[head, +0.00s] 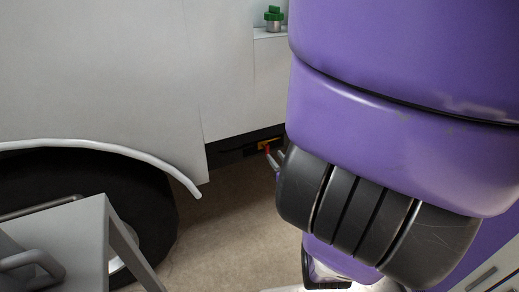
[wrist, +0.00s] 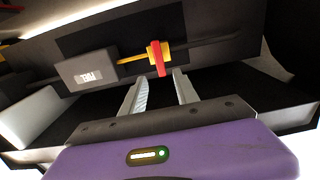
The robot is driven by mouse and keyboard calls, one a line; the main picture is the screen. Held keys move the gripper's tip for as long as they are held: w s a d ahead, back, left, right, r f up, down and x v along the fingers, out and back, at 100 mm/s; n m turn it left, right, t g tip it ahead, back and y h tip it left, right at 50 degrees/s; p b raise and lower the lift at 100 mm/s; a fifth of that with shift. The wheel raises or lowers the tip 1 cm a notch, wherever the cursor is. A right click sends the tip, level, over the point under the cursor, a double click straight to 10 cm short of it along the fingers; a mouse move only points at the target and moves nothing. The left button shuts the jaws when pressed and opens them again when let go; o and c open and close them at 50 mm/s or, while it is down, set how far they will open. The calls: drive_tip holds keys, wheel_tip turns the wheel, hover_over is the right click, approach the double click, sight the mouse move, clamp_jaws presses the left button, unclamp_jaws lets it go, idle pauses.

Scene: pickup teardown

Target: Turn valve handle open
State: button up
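The valve has a red handle (wrist: 158,58) on a yellow body (wrist: 166,48), set in a dark pipe (wrist: 205,44) under the vehicle. In the wrist view the red handle stands near upright, across the pipe. In the head view the red handle (head: 267,149) and yellow body (head: 266,143) show small below the white panel. My gripper (wrist: 157,80) is open, its two fingers apart below and in front of the handle. The handle's lower end is near the gap between the fingertips; I cannot tell whether it is between them. In the head view my arm hides most of the gripper.
A dark box with a label (wrist: 87,68) sits left of the valve. The white vehicle panel (head: 225,105) hangs above it. A wheel (head: 90,200) under a pale arch and a grey table (head: 70,225) stand at left. Brown floor (head: 225,225) is clear between.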

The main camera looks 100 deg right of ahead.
sight(268, 148)
drive_tip(key=shift+w+d+f+b, duration=0.15)
drive_tip(key=shift+w+d+b, duration=0.15)
drive_tip(key=shift+d+b, duration=0.25)
drive_tip(key=b+x, duration=0.3)
drive_tip(key=x, duration=0.2)
drive_tip(key=shift+a, duration=0.1)
drive_tip(key=shift+b+x, duration=0.55)
drive_tip(key=shift+x, duration=0.35)
clamp_jaws()
